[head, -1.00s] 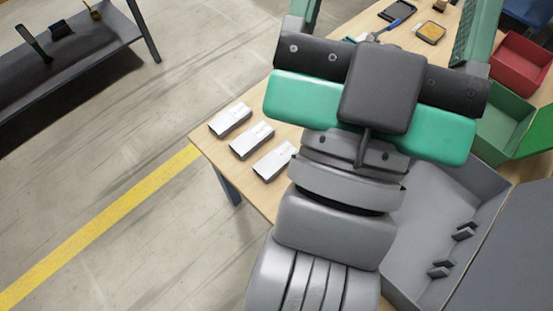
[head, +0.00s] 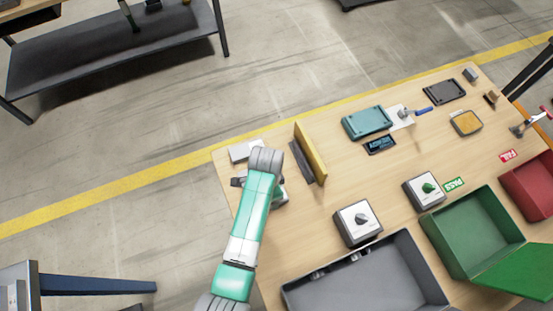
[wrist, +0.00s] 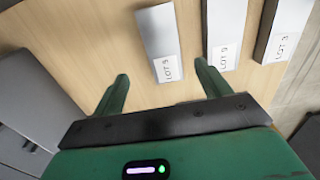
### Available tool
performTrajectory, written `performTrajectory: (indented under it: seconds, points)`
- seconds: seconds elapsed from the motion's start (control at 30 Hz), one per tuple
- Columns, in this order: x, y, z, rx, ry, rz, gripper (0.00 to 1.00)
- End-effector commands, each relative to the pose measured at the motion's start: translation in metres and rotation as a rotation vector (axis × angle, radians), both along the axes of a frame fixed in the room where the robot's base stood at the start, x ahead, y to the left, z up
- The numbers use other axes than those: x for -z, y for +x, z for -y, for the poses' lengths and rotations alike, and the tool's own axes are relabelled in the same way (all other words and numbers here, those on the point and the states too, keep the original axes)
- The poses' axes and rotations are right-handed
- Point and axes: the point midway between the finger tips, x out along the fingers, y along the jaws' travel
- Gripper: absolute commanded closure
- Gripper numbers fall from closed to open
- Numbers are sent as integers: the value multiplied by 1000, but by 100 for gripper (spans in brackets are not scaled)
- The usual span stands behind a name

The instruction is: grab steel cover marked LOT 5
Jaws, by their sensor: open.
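Three steel covers with white LOT labels lie in a row in the wrist view. The left cover (wrist: 160,32) lies ahead of the gap between my fingers; its label's digit is too small to read surely, perhaps 5 or 9. The middle cover (wrist: 225,25) has a similarly unclear digit, and the right cover (wrist: 285,28) seems to read LOT 3. My gripper (wrist: 160,86) is open and empty, its fingertips short of the left cover in the picture. In the head view, a pale cover (head: 243,150) shows at the table's edge; my arm hides others.
The table edge is close beyond the covers.

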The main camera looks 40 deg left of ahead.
Motion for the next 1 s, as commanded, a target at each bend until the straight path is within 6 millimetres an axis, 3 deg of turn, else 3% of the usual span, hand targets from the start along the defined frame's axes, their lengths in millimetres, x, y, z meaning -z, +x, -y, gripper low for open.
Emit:
performTrajectory:
  seconds: [0.13,0.37,0.6,0.83,1.0]
  points:
    - [22,0,0,0,0,0,24]
    - [33,1,-1,-1,2,3,24]
    - [75,0,-6,-2,2,3,24]
    - [76,1,-6,-2,4,5,24]
    - [76,1,-6,-2,4,5,57]
